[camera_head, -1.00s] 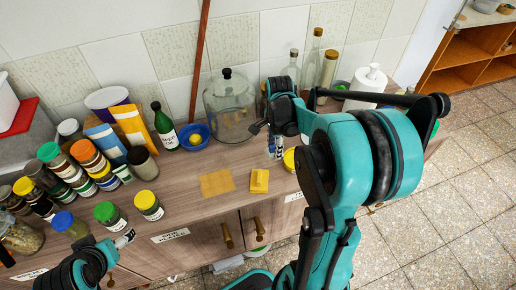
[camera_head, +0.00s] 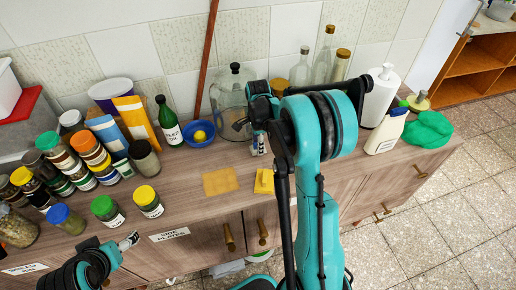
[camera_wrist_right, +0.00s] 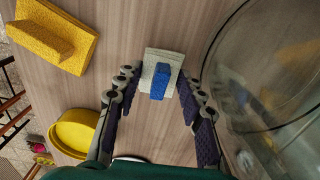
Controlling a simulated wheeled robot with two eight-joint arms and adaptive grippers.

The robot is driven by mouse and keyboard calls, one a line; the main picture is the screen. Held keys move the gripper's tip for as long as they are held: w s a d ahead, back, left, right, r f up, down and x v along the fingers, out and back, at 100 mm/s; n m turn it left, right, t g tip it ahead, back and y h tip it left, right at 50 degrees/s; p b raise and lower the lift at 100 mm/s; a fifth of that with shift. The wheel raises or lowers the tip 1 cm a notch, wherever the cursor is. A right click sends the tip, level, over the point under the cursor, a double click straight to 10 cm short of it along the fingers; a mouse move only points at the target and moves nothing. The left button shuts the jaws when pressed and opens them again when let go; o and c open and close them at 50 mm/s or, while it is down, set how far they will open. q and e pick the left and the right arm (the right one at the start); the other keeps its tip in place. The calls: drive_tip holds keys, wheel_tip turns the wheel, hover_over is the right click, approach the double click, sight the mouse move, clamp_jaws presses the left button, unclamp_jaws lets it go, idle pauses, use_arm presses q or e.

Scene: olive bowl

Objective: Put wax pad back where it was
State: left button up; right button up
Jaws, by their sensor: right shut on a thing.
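A small white pad with a blue block on top, likely the wax pad (camera_wrist_right: 160,75), sits between the fingers of my right gripper (camera_wrist_right: 155,100) in the right wrist view. The fingers are shut on it. In the head view the right gripper (camera_head: 259,140) is near the glass jar, with the blue-and-white piece at its tip and the worktop behind. Whether the pad touches the wood is unclear. A yellow pad with a raised grip (camera_head: 264,181) lies nearer the front edge, beside a flat yellow-orange square (camera_head: 220,181). My left gripper (camera_head: 129,241) is at lower left, its opening unclear.
The glass jar (camera_head: 231,105) stands close to my right gripper. A blue bowl (camera_head: 199,134) and green bottle (camera_head: 167,122) are to its left, with several spice jars (camera_head: 88,150) farther left. Bare wood surrounds the yellow pads.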

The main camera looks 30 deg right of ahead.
drive_tip(key=shift+w+f, duration=0.1)
drive_tip(key=shift+f, duration=0.5)
use_arm(q)
drive_tip(key=shift+f, duration=0.25)
use_arm(e)
drive_tip(key=shift+f, duration=0.1)
drive_tip(key=o, duration=0.8)
use_arm(q)
drive_tip(key=shift+f, duration=0.15)
